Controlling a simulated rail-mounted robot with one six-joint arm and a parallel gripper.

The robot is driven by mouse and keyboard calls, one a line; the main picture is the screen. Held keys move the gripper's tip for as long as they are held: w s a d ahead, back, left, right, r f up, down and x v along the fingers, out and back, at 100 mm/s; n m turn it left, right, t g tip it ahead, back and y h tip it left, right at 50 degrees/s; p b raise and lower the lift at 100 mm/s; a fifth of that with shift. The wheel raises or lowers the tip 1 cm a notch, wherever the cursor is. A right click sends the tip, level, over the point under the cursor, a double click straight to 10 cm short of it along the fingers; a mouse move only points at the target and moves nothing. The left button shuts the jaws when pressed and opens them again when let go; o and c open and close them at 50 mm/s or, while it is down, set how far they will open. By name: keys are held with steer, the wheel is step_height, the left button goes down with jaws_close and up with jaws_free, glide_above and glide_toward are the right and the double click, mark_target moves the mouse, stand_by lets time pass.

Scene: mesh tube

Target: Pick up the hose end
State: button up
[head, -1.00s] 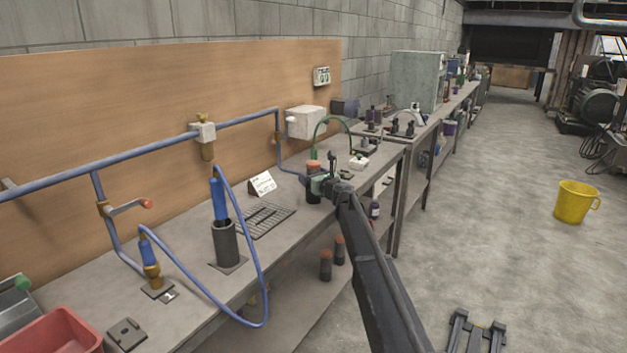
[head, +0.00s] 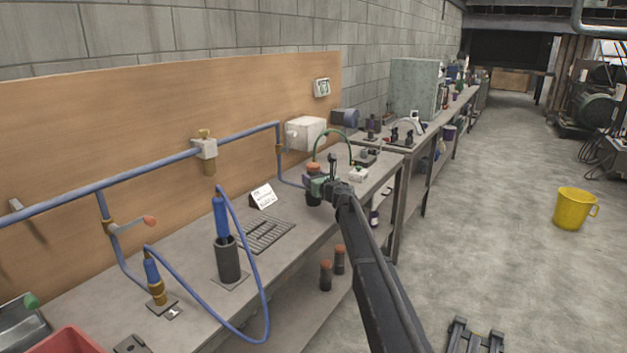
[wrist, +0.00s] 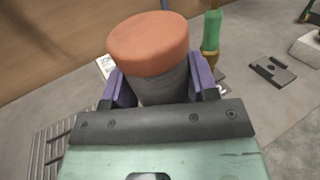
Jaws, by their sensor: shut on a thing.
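The blue hose runs from a blue grip on a brass fitting (head: 158,294) and loops over the bench front. Its other end, a blue hose end (head: 221,218), stands upright in a dark cup (head: 228,262) on the bench. My gripper (head: 325,188) is apart from it, farther right along the bench. It is shut on a dark grey cylinder with an orange cap (head: 313,168). In the wrist view, the orange-capped cylinder (wrist: 150,50) sits between the two purple fingers (wrist: 165,88). Its lower part is hidden by my gripper.
A dark grille (head: 268,234) and a white card (head: 263,196) lie between the cup and my gripper. A green hose (head: 330,136) arches behind. Two orange-capped cylinders (head: 326,275) stand on the lower shelf. A yellow bucket (head: 572,208) is on the floor.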

step_height(320, 180, up, 16)
steer(key=p, duration=1.3)
steer(key=shift+f, duration=0.25)
